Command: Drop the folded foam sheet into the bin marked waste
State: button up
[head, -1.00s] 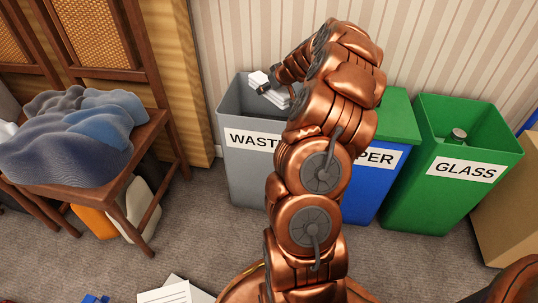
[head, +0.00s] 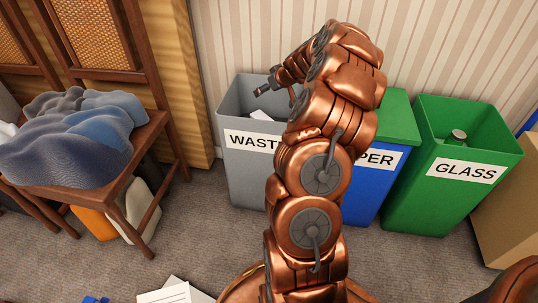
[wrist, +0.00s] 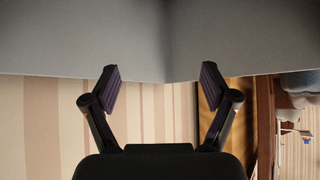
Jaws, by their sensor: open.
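The grey bin marked waste (head: 245,178) stands against the wall, partly covered on its right by my arm. The folded foam sheet (head: 262,116) shows as a small white piece inside that bin, below the rim; the rest of it is hidden by the bin's front wall. My gripper (head: 275,96) is above the bin's opening, apart from the sheet. In the wrist view my gripper (wrist: 161,85) has its two fingers spread with nothing between them, and grey bin walls (wrist: 80,35) fill the upper part.
A blue bin with a green lid (head: 398,118), its label partly hidden, and a green glass bin (head: 425,200) holding a can (head: 457,135) stand to the right. A chair with a grey-blue blanket (head: 75,140) is at left. Papers (head: 175,292) lie on the carpet in front.

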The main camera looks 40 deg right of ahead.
jog(key=d+v, duration=0.1)
jog(key=v, duration=1)
jog(key=shift+s+a+r, duration=0.3)
jog(key=shift+a+r, duration=0.05)
jog(key=shift+a, duration=0.15)
jog(key=s+a+r+n+g+y+p, duration=0.1)
jog(key=s+a+r+g+p, duration=0.1)
jog(key=a+r+p, duration=0.7)
jog(key=s+a+r+n+g+y+p, duration=0.1)
jog(key=a+r+y+p, duration=0.2)
jog(key=a, duration=1.1)
jog(key=s+a+r+n+g+p, duration=0.1)
jog(key=s+a+r+g+p, duration=0.1)
jog(key=a+r+p, duration=0.7)
jog(key=s+a+r+g+h+p, duration=0.1)
jog(key=s+a+r+g+p, duration=0.1)
jog(key=s, duration=0.6)
jog(key=s+a+r+m+g+h+p, duration=0.1)
jog(key=s+a+r+p, duration=0.4)
jog(key=s+r+p, duration=0.2)
jog(key=s+a+r+g+p, duration=0.2)
jog(key=s+a+r+p, duration=0.2)
jog(key=s, duration=0.6)
jog(key=shift+s+a+r+m+g+h+p, duration=0.2)
jog(key=shift+s+r+m+g+h+p, duration=0.15)
jog(key=shift+p, duration=0.8)
jog(key=shift+s+d, duration=0.1)
jog(key=shift+s, duration=0.45)
